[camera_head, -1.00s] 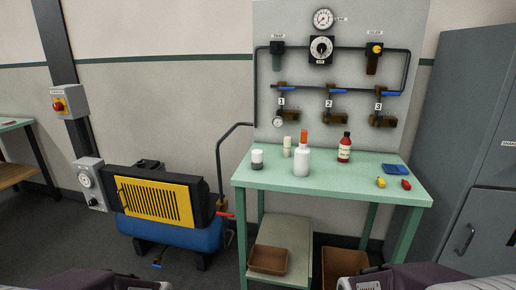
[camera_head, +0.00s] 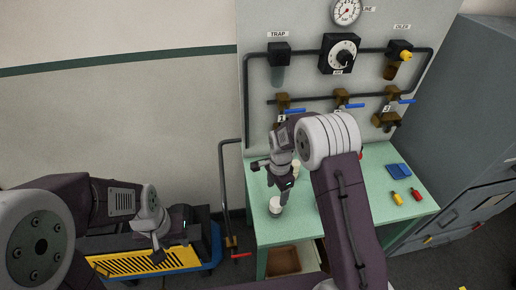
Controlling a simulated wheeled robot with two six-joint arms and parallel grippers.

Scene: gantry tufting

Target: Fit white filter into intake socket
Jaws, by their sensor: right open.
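A small round white piece (camera_head: 277,204), which may be the white filter, stands at the green table's front left. My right gripper (camera_head: 284,184) is open just above it, pointing down; I cannot tell whether they touch. A pale object behind that gripper is mostly covered. The compressor with its yellow grille (camera_head: 125,264) is at the lower left, partly covered by my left arm. My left gripper (camera_head: 157,250) hangs over its top; its jaws are too small to read. I cannot make out the intake socket.
The panel (camera_head: 255,105) with pipes and valves stands behind. A grey cabinet (camera_head: 465,120) is at right. My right arm covers the table's middle.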

